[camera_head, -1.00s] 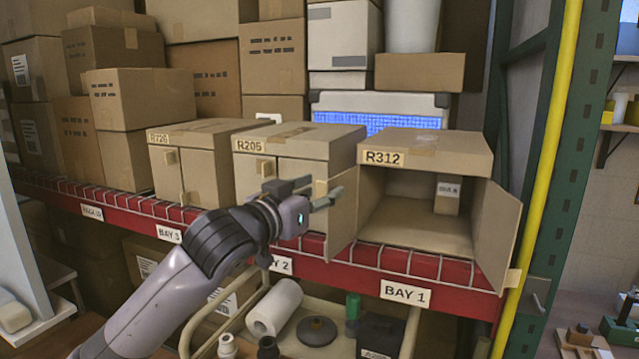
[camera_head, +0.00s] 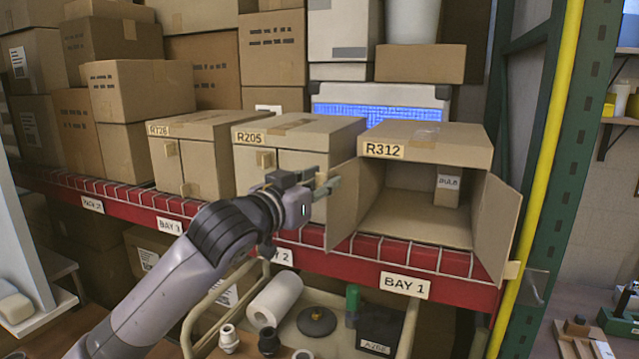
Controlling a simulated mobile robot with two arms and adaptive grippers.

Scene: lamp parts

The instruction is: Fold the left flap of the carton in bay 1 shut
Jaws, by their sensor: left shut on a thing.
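The carton R312 (camera_head: 425,140) stands in bay 1 with its front open. Its left flap (camera_head: 347,207) stands open, sticking out toward me from the left side of the opening. Its right flap (camera_head: 497,228) also stands open, swung out to the right. A small labelled box (camera_head: 447,190) is inside. My left gripper (camera_head: 327,184) is at the outer edge of the left flap, shut on the small tab there; the fingers partly hide the tab. My right gripper is not in view.
Closed cartons R205 (camera_head: 292,132) and R726 (camera_head: 190,128) stand to the left, R205 close behind my gripper. A red shelf edge with wire mesh (camera_head: 455,290) runs below. A cart (camera_head: 335,345) with loose parts stands under it. A green rack post (camera_head: 570,150) is at the right.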

